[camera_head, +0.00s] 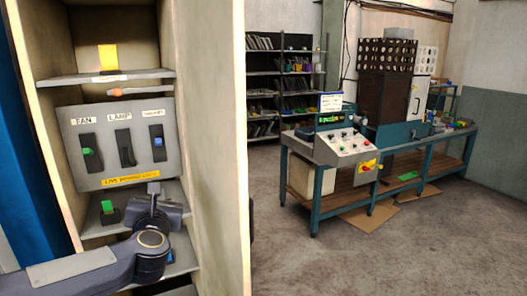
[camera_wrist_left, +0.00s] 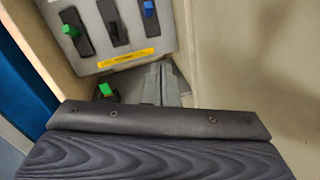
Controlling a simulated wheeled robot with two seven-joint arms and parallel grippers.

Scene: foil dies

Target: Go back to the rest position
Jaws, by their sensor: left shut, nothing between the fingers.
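My left gripper (camera_head: 154,188) is inside the cabinet, just below the switch panel (camera_head: 96,168) and in front of its lower shelf. Its fingers are together with nothing between them, and they also show in the left wrist view (camera_wrist_left: 161,84). The panel carries a green switch under FAN (camera_head: 91,158), a dark switch under LAMP (camera_head: 125,148) and a blue switch (camera_head: 157,142) under a third label. A green-topped block (camera_head: 107,208) stands on the lower shelf, left of my gripper. My right gripper is not in view.
A workbench with a control console (camera_head: 345,146) stands at the right. Open floor lies before it.

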